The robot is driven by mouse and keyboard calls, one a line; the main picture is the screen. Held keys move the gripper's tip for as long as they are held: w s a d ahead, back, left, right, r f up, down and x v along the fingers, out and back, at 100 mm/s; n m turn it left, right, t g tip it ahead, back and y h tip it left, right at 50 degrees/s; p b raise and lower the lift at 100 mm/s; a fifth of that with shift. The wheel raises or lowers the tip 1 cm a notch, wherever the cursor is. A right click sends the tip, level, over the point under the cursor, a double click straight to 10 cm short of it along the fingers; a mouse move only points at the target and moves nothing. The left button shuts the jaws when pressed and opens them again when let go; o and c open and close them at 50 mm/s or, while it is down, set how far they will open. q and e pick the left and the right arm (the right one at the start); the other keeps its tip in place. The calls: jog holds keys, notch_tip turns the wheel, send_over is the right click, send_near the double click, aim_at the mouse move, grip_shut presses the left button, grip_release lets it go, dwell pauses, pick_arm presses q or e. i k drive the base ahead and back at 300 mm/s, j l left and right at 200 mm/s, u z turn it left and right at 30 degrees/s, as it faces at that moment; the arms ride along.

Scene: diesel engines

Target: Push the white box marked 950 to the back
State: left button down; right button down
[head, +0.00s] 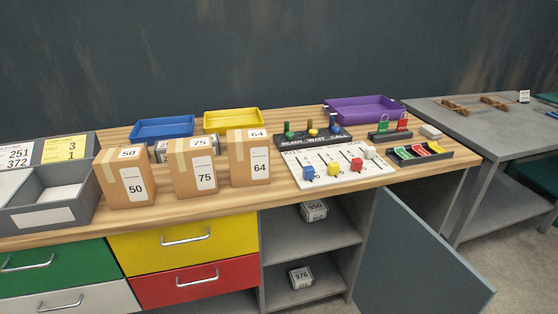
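The white box marked 950 (314,211) sits on the upper shelf (300,241) of the open grey cabinet under the workbench. It stands close under the worktop, and its marked face and top show. How much room there is behind it I cannot tell. Neither of my grippers shows in the head view.
A box marked 976 (301,277) sits on the lower shelf. The cabinet door (420,255) hangs open to the right. Yellow (150,243) and red (230,282) drawers are shut to the left. Cardboard boxes and a white kits board (325,181) stand on the worktop above.

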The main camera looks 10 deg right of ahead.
aim_at(313, 210)
jog(key=i+l, duration=0.65)
jog(key=l, duration=0.25)
jog(key=i+l+u, duration=0.1)
jog(key=i+l, duration=0.25)
jog(key=l, duration=0.1)
